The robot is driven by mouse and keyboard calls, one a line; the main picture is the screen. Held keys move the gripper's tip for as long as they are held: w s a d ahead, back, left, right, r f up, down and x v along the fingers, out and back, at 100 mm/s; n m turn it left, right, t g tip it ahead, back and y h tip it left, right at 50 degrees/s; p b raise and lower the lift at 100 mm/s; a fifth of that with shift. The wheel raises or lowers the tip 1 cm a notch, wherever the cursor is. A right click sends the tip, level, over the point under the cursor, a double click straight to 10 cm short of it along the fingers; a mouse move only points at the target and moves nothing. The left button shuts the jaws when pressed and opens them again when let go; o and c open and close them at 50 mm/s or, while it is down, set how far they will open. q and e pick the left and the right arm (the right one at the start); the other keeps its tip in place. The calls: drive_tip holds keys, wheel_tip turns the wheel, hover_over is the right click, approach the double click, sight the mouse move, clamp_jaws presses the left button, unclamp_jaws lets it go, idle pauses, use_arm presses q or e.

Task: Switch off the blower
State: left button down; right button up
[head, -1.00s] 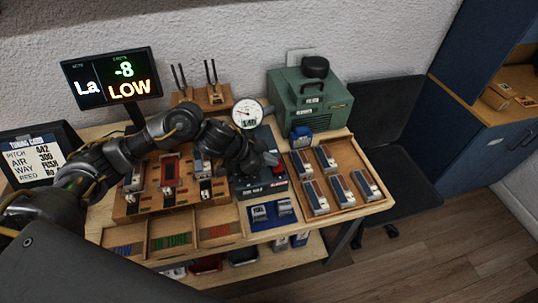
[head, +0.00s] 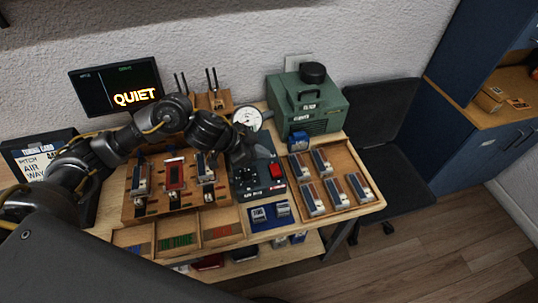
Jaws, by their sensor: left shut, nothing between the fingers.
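The blower looks to be the green box (head: 310,112) with a black knob on top, at the back right of the bench. The gripper's fingertips are dark and small. The screen (head: 116,88) at the back left reads "QUIET". My right gripper is not in view.
A wooden tray (head: 377,193) of several small blocks lies at the right. A wooden stand (head: 128,213) with parts is left of the control box. A blue mat (head: 270,223) with two metal pieces is in front. A black chair (head: 385,118) stands right of the bench.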

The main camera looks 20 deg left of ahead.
use_arm(q)
drive_tip(key=v, duration=0.7)
drive_tip(key=shift+w+a+b, duration=0.3)
drive_tip(key=shift+w, duration=0.05)
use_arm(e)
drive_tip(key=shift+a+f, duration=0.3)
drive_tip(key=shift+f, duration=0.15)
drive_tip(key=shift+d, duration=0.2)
